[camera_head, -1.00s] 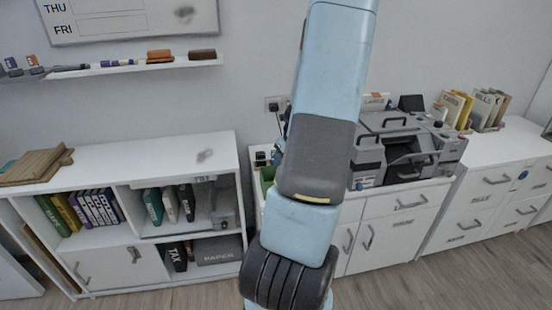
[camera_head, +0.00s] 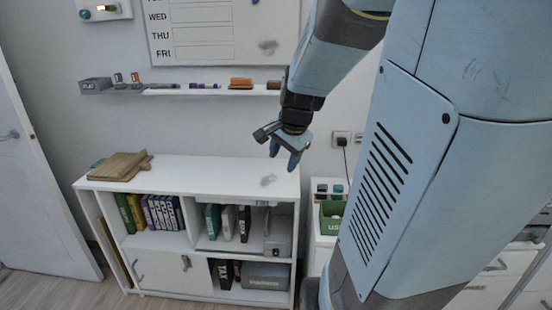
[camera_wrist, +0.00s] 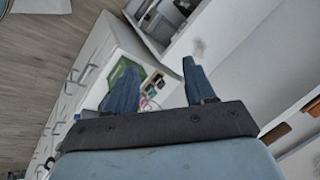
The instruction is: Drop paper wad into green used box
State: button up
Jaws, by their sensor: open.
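A small grey crumpled paper wad (camera_head: 268,181) lies on the white shelf top near its right end. It also shows in the wrist view (camera_wrist: 198,47), beyond the right finger. The green used box (camera_head: 332,222) stands on the lower white cabinet to the right of the shelf, partly hidden by my arm. In the wrist view the green box (camera_wrist: 118,68) is partly behind the left finger. My gripper (camera_head: 284,155) points down, open and empty, over the right end of the shelf top, above the wad and apart from it. Both blue fingers (camera_wrist: 160,72) are spread.
The white shelf (camera_head: 210,176) has a mostly clear top, with wooden boards (camera_head: 122,166) at its left end. Binders (camera_head: 150,212) stand inside it. A wall ledge (camera_head: 180,91) with pens and erasers is behind my gripper. Small bottles stand beside the green box.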

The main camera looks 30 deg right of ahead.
jog(key=s+a+r+n, duration=0.7)
jog(key=s+a+n, duration=0.1)
jog(key=s+n, duration=0.4)
jog(key=shift+s+a+r+n+t, duration=0.2)
jog(key=shift+s+a+n+t, duration=0.15)
jog(key=shift+n, duration=0.55)
jog(key=shift+c, duration=0.4)
